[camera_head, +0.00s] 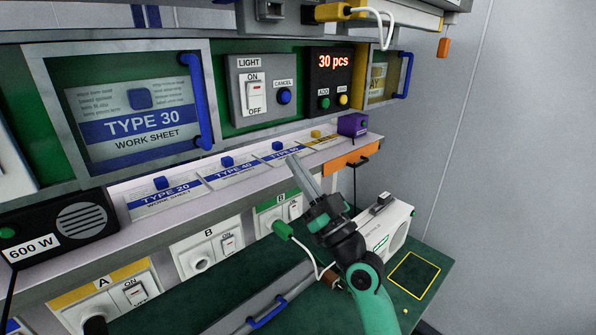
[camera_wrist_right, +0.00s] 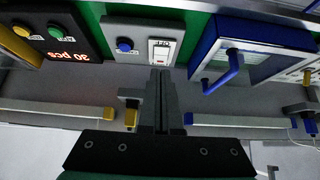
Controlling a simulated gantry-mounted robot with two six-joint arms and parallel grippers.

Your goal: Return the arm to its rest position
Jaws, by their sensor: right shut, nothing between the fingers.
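My right arm comes up from the bottom right in the head view. Its gripper (camera_head: 303,174) has its fingers together with nothing between them, in the air in front of the shelf with the work sheets. In the right wrist view the closed fingers (camera_wrist_right: 160,78) point at the panel with the light switch (camera_wrist_right: 161,50). The gripper is apart from the panel. My left gripper does not show in either view.
A white box (camera_head: 390,225) stands on the green table behind my arm. A cable with a green plug (camera_head: 283,229) hangs close by the gripper. The cabinet door with a blue handle (camera_head: 197,100) is at left. A yellow-outlined square (camera_head: 414,276) at right is empty.

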